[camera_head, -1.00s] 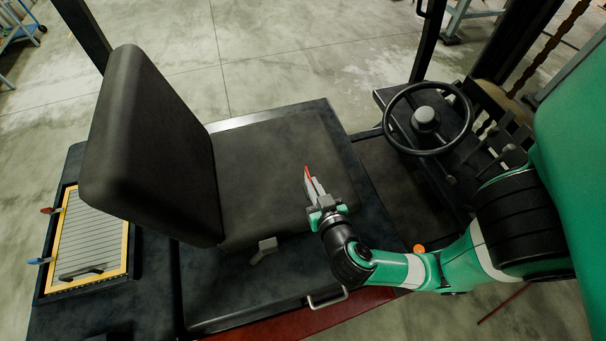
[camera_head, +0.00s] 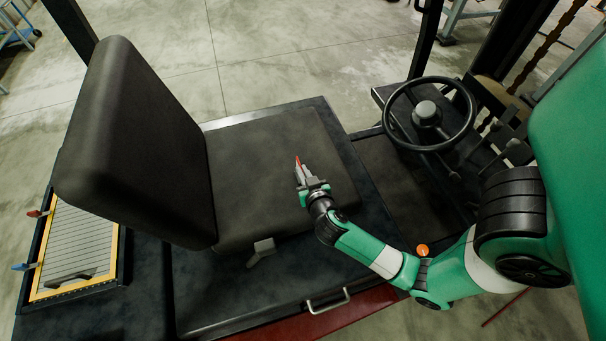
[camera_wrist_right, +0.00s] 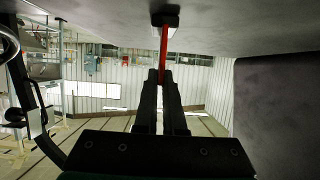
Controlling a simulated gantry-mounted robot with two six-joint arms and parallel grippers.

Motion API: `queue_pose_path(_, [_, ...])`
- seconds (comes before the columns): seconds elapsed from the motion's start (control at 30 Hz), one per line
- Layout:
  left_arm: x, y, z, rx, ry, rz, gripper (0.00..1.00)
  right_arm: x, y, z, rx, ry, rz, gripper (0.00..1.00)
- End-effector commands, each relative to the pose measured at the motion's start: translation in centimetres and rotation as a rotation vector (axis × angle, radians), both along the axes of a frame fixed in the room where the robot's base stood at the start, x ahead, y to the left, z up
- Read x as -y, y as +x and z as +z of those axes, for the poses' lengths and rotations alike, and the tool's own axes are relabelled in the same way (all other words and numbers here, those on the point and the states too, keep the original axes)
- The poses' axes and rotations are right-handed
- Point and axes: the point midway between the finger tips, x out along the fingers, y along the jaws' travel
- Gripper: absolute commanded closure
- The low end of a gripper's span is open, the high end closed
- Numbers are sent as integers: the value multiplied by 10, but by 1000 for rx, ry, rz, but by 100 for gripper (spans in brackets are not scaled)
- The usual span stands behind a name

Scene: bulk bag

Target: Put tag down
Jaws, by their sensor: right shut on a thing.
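The tag (camera_head: 297,160) is thin and red, seen nearly edge-on above the dark seat cushion (camera_head: 258,150). My right gripper (camera_head: 300,171) is shut on the tag, which sticks out past the fingertips. In the right wrist view the red tag (camera_wrist_right: 164,50) stands between the two black fingers. Its far end meets a small dark patch close to the grey seat surface (camera_wrist_right: 240,22). I cannot tell whether the tag touches the cushion. My left gripper is not in view.
The tall seat back (camera_head: 135,150) rises left of the gripper. A steering wheel (camera_head: 427,112) and levers stand to the right. A yellow-framed panel (camera_head: 75,250) with small handles lies at lower left. The cushion around the tag is clear.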

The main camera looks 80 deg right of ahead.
Motion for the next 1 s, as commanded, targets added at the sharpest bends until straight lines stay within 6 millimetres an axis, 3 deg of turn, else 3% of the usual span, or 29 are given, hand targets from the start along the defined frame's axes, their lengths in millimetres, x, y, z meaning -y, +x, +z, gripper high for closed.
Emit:
queue_pose_path(0.3, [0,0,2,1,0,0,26,0,0,-2,-1,-1,-1,100])
queue_pose_path(0.4, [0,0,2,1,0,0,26,0,0,-2,0,-1,-1,77])
queue_pose_path(0.5, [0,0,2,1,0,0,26,0,0,-2,0,-1,-1,63])
queue_pose_path(0.83, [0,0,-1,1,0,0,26,0,0,0,2,-1,0,63])
queue_pose_path(1.0, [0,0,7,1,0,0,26,-23,-12,12,-2,-1,6,63])
